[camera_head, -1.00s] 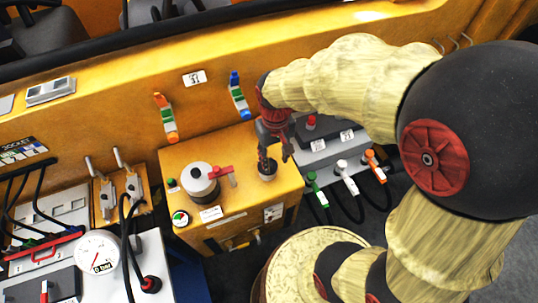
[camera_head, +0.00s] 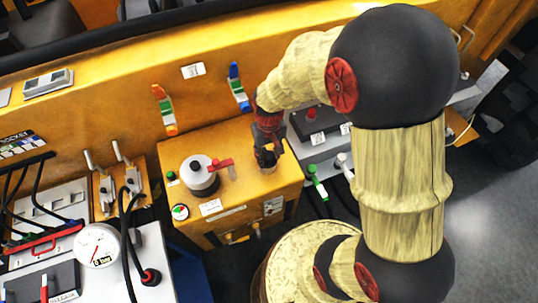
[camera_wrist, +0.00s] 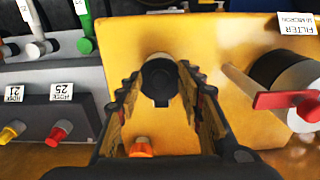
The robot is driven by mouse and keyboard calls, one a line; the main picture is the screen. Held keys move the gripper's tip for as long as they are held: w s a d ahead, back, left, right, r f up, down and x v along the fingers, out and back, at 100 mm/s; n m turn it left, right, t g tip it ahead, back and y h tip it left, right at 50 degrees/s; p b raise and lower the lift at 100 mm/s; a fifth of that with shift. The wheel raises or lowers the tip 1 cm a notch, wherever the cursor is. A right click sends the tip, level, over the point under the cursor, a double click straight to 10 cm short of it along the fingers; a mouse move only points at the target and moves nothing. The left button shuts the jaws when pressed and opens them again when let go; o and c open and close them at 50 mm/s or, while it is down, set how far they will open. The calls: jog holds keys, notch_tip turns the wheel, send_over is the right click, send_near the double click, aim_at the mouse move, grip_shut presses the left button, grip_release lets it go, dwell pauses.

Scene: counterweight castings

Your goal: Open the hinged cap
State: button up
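The hinged cap (camera_wrist: 160,92) shows in the wrist view as a small dark round piece with a brownish round area behind it, on a yellow box (camera_wrist: 232,62). My gripper (camera_wrist: 160,80) is open, with one dark finger on each side of the cap. I cannot tell whether either finger touches it. In the head view my gripper (camera_head: 268,158) points down at the right part of the yellow box (camera_head: 238,192) and hides most of the cap. Whether the cap is lifted at all cannot be told.
A filter housing with a red handle (camera_head: 222,165) stands left of the cap. A grey panel (camera_head: 320,148) with hose fittings stands to the right. Coloured levers (camera_head: 238,88) hang on the yellow wall behind. A pressure gauge (camera_head: 98,245) is at lower left.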

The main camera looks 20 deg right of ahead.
jog(key=c, duration=0.3)
grip_shut()
dwell(0.6)
